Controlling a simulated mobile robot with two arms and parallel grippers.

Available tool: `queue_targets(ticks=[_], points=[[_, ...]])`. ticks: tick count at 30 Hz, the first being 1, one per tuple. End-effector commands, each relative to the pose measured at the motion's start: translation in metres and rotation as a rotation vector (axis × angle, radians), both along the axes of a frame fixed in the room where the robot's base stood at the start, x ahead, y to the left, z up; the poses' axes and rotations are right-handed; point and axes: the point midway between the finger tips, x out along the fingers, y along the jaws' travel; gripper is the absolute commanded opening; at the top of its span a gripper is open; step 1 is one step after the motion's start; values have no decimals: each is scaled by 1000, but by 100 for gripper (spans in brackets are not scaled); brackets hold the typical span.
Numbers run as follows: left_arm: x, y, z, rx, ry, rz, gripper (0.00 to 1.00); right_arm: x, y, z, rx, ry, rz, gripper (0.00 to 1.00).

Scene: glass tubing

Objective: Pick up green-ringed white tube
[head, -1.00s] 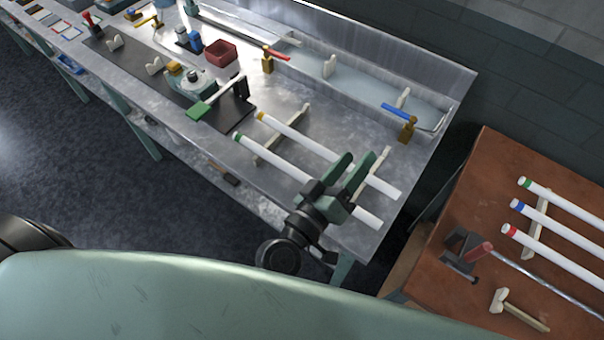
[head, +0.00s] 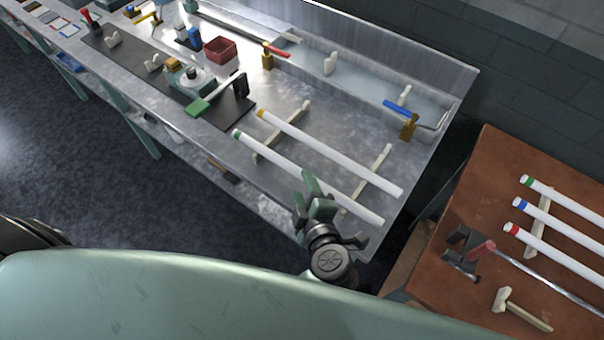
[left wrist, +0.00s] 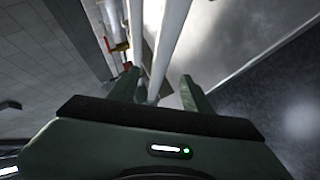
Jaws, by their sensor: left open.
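A white tube with a green ring (head: 270,157) lies on supports along the metal bench's front side. A white tube with a yellow ring (head: 330,153) lies behind it, roughly parallel. My left gripper (head: 306,193) is open and empty at the bench's front edge, close to the green-ringed tube's middle; it hides a little of the tube. In the left wrist view, a white tube (left wrist: 170,40) runs between the open fingers (left wrist: 160,88), with a second tube (left wrist: 136,28) to its left. Contact cannot be told. My right gripper is not in view.
Cream supports (head: 375,170) carry the bench tubes. A brown table (head: 440,215) at right holds tubes with green (head: 560,196), blue and red rings, and a clamp. A burner-like device (head: 195,80) and red box (head: 220,50) stand farther left on the bench.

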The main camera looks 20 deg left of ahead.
Motion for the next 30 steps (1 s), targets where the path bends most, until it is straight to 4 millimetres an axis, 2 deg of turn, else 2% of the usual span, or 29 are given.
queue_targets(ticks=[6,9,13,20,25,30], points=[[22,12,-16,2,-7,-1,49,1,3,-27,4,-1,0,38],[33,19,-20,2,-5,0,49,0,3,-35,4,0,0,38],[40,23,-22,0,-3,-1,49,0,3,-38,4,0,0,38],[40,24,-20,1,-2,-1,49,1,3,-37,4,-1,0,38],[40,23,-20,1,-2,-1,1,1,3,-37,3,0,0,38],[40,23,-20,1,-2,-1,0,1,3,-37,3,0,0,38]])
